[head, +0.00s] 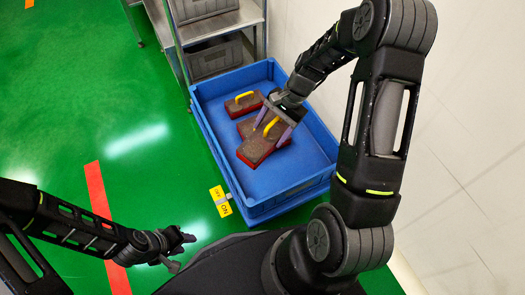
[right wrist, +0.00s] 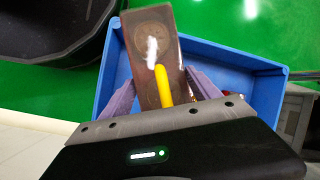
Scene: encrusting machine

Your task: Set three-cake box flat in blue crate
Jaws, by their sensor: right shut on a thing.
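The three-cake box (head: 255,151) is a long brown-topped box with red sides and a yellow handle. It is in the blue crate (head: 262,208), near the middle; I cannot tell whether it touches the floor. My right gripper (head: 274,126) is shut on it, one purple finger on each side. In the right wrist view the box (right wrist: 153,45) has a shiny top with round shapes under it, and its near end is hidden by my gripper (right wrist: 162,95). My left gripper (head: 182,244) is empty, outside the crate at lower left; its jaw opening is unclear.
Another similar box (head: 240,108) with a yellow handle lies in the crate's far part. The crate's near end is bare. A metal rack (head: 222,22) with grey bins (head: 215,58) stands behind, and a white wall (head: 470,130) on the right.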

